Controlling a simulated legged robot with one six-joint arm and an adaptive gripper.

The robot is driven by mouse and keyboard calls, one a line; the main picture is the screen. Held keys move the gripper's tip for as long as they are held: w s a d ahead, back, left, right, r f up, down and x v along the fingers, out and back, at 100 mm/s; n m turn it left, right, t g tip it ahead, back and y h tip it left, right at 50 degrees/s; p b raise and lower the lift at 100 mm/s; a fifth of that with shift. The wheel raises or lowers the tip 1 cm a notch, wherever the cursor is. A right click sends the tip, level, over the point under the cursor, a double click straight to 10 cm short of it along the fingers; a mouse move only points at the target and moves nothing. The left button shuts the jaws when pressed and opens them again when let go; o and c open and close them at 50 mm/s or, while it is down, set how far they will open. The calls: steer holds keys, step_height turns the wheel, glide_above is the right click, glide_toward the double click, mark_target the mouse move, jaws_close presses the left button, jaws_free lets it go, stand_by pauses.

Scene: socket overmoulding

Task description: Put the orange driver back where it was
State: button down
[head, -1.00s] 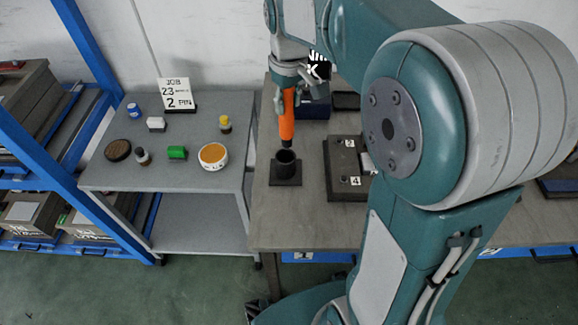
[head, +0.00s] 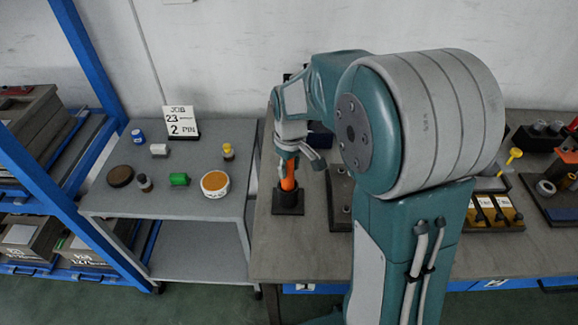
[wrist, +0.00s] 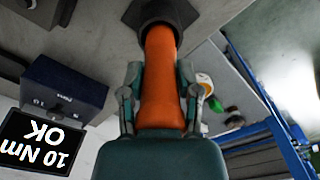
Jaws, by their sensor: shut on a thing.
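The orange driver (head: 288,179) stands about upright with its lower end inside the black round holder (head: 288,200) on the workbench. My gripper (head: 289,158) is shut around the driver's upper part. In the wrist view the orange driver (wrist: 160,75) lies between my two fingers (wrist: 160,98), and its far end goes into the dark holder (wrist: 163,14). Whether the driver rests on the holder's bottom is hidden.
A dark block with numbered spots (head: 340,200) stands just right of the holder, partly behind my arm. A grey cart (head: 200,207) with small jars and a job sign (head: 181,122) is at left. The wrist view shows a display reading 10 Nm OK (wrist: 40,143).

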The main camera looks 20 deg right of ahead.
steer(key=shift+c, duration=1.5)
jaws_free()
steer(key=shift+a+f, duration=0.1)
step_height(320, 180, up, 12)
steer(key=shift+s+f, duration=0.1)
steer(key=shift+f, duration=0.1)
steer(key=shift+s+r, duration=0.25)
steer(key=shift+r, duration=0.2)
steer(key=s+r+m+t, duration=0.1)
steer(key=s+m+t, duration=0.4)
steer(key=s, duration=1.4)
steer(key=shift+s+r, duration=0.15)
steer(key=shift+s, duration=0.25)
